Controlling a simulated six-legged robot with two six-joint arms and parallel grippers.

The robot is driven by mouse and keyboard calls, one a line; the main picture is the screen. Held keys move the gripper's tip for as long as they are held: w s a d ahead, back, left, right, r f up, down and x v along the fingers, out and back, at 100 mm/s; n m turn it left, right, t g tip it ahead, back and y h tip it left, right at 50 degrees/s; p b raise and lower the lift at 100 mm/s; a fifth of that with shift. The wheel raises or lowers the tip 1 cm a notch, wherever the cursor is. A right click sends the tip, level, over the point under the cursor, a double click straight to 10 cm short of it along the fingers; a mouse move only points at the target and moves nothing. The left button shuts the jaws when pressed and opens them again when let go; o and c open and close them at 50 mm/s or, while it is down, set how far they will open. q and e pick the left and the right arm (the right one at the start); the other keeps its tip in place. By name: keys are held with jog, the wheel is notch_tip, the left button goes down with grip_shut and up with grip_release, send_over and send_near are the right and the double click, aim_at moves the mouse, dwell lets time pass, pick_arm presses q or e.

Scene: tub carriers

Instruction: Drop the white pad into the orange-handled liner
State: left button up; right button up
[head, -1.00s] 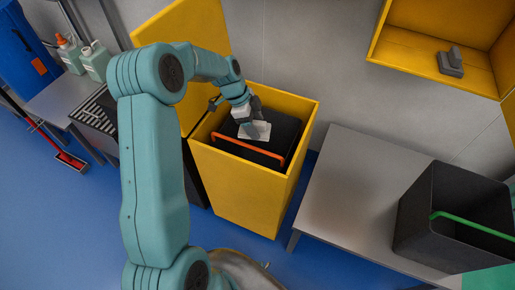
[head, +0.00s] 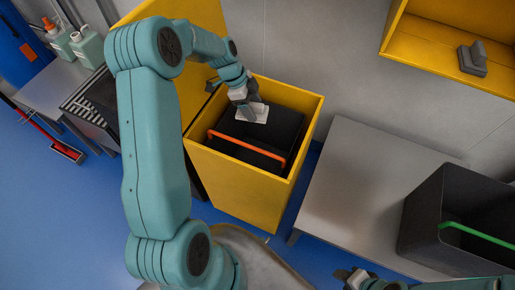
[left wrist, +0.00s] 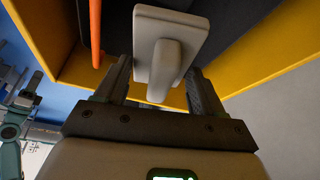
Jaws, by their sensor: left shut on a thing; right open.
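The white pad (head: 257,113) is a flat pale plate with a raised grip, which shows in the left wrist view (left wrist: 165,65). My left gripper (head: 247,107) is shut on the pad's grip. It holds the pad over the dark liner (head: 284,125), whose orange handle (head: 245,145) runs along the near side. The liner sits inside a yellow box (head: 240,185). Whether the pad touches the liner is hard to tell. My right gripper (head: 350,274) is open and empty at the bottom edge, partly cut off.
A grey table (head: 355,185) to the right bears a black bin with a green handle (head: 475,233). A yellow shelf (head: 430,48) on the wall holds a grey handled block (head: 473,58). Bottles (head: 85,47) stand on a left table. A raised yellow lid (head: 160,70) stands behind my left arm.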

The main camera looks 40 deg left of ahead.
pick_arm(q)
jog(key=f, duration=0.1)
jog(key=f+b, duration=0.1)
jog(key=f, duration=0.1)
jog(key=shift+s+f, duration=0.2)
jog(key=shift+s, duration=0.1)
jog(key=shift+w+f+b, duration=0.15)
jog(key=shift+f+b, duration=0.2)
jog(key=shift+f, duration=0.25)
jog(key=shift+r, duration=0.1)
jog(key=o, duration=1)
jog(key=v, duration=1.2)
jog(key=shift+d, duration=0.1)
